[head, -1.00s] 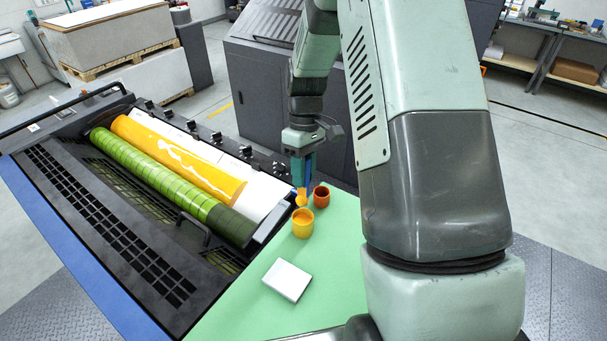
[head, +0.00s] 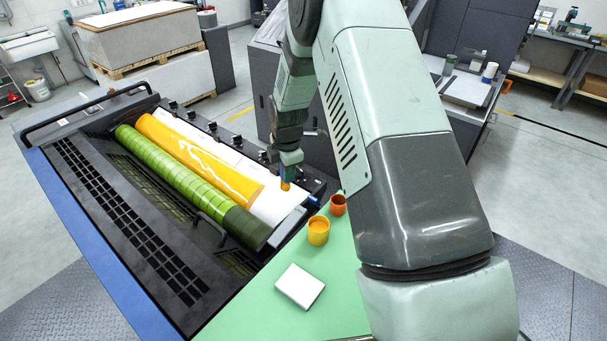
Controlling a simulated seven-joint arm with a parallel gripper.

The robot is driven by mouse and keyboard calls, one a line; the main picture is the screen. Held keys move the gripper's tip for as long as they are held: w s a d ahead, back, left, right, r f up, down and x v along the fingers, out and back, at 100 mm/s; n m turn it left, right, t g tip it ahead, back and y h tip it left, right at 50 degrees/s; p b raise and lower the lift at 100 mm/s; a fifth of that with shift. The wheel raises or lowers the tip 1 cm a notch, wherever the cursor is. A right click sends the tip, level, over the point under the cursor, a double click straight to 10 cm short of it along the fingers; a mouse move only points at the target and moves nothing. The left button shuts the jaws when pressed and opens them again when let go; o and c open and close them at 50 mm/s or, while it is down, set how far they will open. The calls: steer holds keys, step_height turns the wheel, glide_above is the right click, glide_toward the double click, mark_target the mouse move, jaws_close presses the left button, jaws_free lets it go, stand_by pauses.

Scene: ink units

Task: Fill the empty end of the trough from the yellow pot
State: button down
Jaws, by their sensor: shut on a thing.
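The trough lies along the press beside the green roller (head: 185,180). Yellow-orange ink (head: 185,150) covers much of its length. Its near right end (head: 268,208) is bare and white. The yellow pot (head: 318,232) stands upright on the green table, with yellow-orange ink inside. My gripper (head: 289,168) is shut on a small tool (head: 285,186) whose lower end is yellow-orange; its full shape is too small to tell. The tool is over the bare white end, apart from the pot. Whether it touches the trough I cannot tell.
A red-orange pot (head: 338,205) stands just behind the yellow pot, close to my arm. A white block (head: 300,287) lies on the green table (head: 262,310). Black knobs (head: 216,138) line the trough's back edge. A black handle (head: 208,226) rises from the press guard.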

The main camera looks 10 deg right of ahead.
steer(key=shift+w+a+f+n+y, duration=0.3)
steer(key=shift+w+a+f+n, duration=0.3)
steer(key=shift+f, duration=1.35)
steer(key=shift+w+a+f+n+y, duration=0.3)
steer(key=shift+w+a+f+n, duration=0.25)
steer(key=shift+f, duration=1.35)
steer(key=shift+w+a+f+n+y, duration=0.3)
steer(key=shift+w+a+f+n, duration=0.25)
steer(key=shift+f, duration=1.4)
steer(key=shift+d+f, duration=0.2)
steer(key=shift+f, duration=0.2)
steer(key=shift+r, duration=0.1)
step_height(320, 180, up, 11)
steer(key=shift+f, duration=0.2)
